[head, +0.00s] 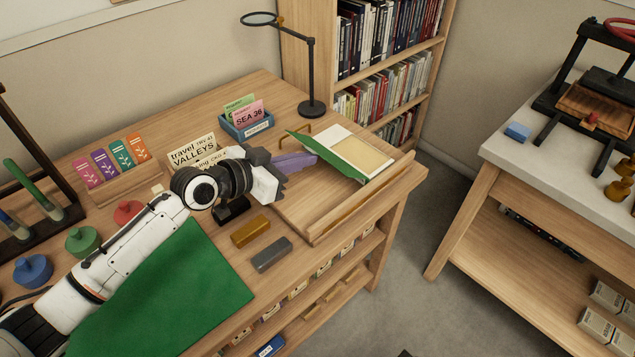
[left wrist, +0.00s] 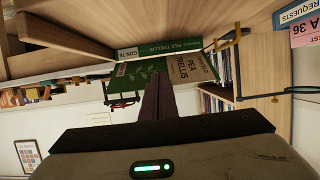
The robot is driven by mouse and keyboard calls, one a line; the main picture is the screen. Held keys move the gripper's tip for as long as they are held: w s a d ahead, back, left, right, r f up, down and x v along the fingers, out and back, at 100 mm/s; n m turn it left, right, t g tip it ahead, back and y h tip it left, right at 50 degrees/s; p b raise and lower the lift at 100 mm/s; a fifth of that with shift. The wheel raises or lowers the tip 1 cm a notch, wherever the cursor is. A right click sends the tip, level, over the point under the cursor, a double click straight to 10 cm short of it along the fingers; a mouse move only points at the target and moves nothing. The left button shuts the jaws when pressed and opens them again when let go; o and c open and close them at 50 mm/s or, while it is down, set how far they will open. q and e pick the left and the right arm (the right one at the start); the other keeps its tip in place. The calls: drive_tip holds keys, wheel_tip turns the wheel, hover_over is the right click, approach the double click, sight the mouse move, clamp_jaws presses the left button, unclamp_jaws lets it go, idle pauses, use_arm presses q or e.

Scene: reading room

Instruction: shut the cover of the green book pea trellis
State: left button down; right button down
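The green pea trellis book lies open on a wooden board with a raised ledge on the table. Its green cover (head: 328,156) stands tilted up on the left of the cream pages (head: 362,152). In the left wrist view the outside of the cover (left wrist: 186,72) shows the words PEA TRELLIS, and the spine (left wrist: 160,49) shows above it. My left gripper (head: 300,161) has its dark purple fingers together as one bar, pointing at the cover's outer side. The fingers also show in the left wrist view (left wrist: 158,95); I cannot tell whether they touch the cover. My right gripper is out of view.
A black lamp (head: 312,80) and a blue card box (head: 247,122) stand behind the board. A brass block (head: 250,231) and a grey block (head: 272,254) lie in front of my left gripper. A green mat (head: 170,300) lies at the front. A bookcase (head: 400,70) stands behind.

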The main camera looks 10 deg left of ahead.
use_arm(q)
drive_tip(key=shift+w+d+r, duration=0.3)
drive_tip(key=shift+w+r, duration=0.05)
drive_tip(key=shift+r, duration=0.1)
drive_tip(key=shift+w+d+r, duration=0.55)
drive_tip(key=shift+w+d, duration=0.2)
drive_tip(key=shift+w, duration=0.2)
drive_tip(key=shift+w+d+r, duration=0.5)
drive_tip(key=shift+w+d, duration=0.2)
drive_tip(key=shift+w, duration=0.2)
drive_tip(key=shift+w+d+r, duration=0.25)
drive_tip(key=shift+w+d, duration=0.45)
drive_tip(key=shift+w, duration=0.2)
drive_tip(key=shift+w+d+f+b, duration=0.1)
drive_tip(key=shift+w+d+b, duration=0.65)
drive_tip(key=shift+w+b, duration=0.15)
